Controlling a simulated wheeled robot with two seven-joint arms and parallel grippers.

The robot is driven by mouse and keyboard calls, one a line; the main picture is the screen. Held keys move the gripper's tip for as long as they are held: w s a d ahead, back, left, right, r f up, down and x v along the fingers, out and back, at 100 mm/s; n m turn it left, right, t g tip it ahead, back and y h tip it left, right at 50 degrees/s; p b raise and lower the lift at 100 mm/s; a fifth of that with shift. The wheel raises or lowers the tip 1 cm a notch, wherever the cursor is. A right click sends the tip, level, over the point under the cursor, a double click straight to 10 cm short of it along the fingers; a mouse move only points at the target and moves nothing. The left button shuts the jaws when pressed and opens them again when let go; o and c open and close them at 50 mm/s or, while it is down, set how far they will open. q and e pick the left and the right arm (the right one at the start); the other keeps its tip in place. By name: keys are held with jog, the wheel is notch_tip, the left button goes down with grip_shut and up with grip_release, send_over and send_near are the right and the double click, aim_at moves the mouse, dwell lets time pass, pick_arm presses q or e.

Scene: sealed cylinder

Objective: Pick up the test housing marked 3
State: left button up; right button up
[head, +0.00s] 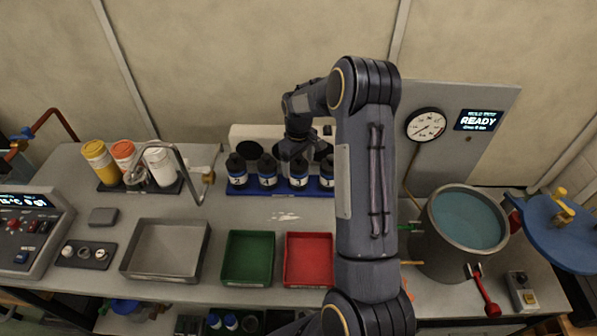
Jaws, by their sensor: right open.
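Several dark test housings with blue and white label bands stand upright in a row on a blue rack (246,188) at the back of the bench. The third housing from the left (298,172) stands below my right gripper (296,158). The label numbers are too small to read surely, so I cannot tell for certain which is marked 3. My right gripper is open and points down over the row, at the top of this third housing. I cannot tell whether its fingers touch the housing. The rightmost housing (327,175) is beside my arm. My left gripper is out of view.
A grey tray (128,262), a green bin (226,270) and a red bin (288,273) stand in front of the rack. A metal tank of water (466,222) is at the right. Bottles (96,160) and a bent pipe (180,160) stand at the left.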

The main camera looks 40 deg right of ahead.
jog(key=c, duration=1.7)
grip_shut()
jog(key=shift+r, duration=0.2)
